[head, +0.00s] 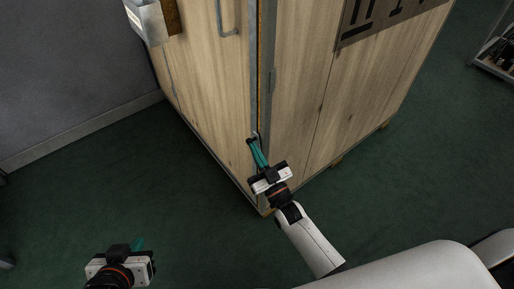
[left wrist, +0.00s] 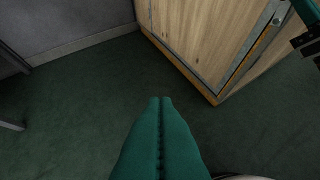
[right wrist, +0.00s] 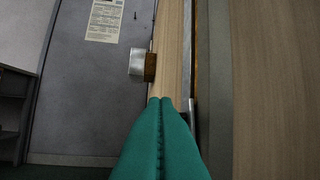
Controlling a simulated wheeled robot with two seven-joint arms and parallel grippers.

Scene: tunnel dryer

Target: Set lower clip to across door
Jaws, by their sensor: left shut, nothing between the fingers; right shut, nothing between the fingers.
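The wooden door (head: 205,85) with a grey handle (head: 228,22) forms the left face of a tall wooden cabinet. A small clip (head: 254,136) sits low on the grey metal edge strip by the door. My right gripper (head: 255,146) is shut and empty, its teal fingertips right at the clip and partly hiding it; I cannot tell whether they touch or which way the clip points. In the right wrist view a metal piece (right wrist: 191,116) shows just right of the fingertips. My left gripper (head: 138,243) is shut and empty, low over the floor, away from the cabinet; its fingers (left wrist: 161,100) fill the lower left wrist view.
A grey metal box (head: 147,20) is fixed high at the cabinet's left. A grey wall (head: 70,75) stands behind. A metal rack (head: 497,55) is at the far right. The green floor (head: 90,190) left of the cabinet is clear.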

